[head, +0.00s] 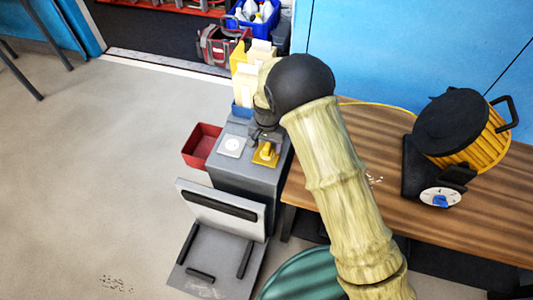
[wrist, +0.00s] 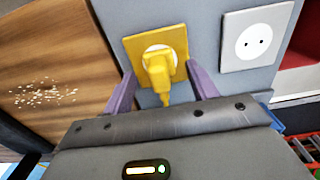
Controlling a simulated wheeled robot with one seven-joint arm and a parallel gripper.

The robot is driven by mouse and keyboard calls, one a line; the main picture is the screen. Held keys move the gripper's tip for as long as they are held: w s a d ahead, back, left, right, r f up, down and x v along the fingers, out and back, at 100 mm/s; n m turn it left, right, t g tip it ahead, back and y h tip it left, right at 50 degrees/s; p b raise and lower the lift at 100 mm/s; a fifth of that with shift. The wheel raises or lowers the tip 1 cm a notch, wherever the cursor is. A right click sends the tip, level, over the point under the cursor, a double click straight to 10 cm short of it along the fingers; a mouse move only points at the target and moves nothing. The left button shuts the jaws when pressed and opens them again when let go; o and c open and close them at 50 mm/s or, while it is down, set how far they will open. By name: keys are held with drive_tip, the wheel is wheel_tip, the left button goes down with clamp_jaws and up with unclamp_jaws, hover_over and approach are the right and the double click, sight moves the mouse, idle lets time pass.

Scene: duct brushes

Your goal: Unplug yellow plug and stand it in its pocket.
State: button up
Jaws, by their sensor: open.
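The yellow plug (wrist: 160,72) sits in a socket with a yellow square plate (wrist: 178,40) on top of the grey cabinet (head: 250,182). In the head view the yellow plug (head: 267,151) shows just below my gripper (head: 262,138), partly covered by it. In the wrist view my gripper (wrist: 162,88) is open, with one purple finger on each side of the plug. Whether the fingers touch it I cannot tell. I cannot make out which place is the plug's pocket.
A white socket (head: 232,146) is beside the yellow one. A red bin (head: 201,143) hangs left of the cabinet. Pale cartons (head: 248,85) stand behind. The wooden table (head: 325,176) at right bears a yellow drum (head: 480,142) with a dial.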

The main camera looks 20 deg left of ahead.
sight(267, 145)
drive_tip(key=shift+f, duration=1)
drive_tip(key=shift+s, duration=0.1)
idle(0.7)
clamp_jaws()
drive_tip(key=shift+r+p, duration=2.4)
drive_tip(key=shift+r, duration=0.65)
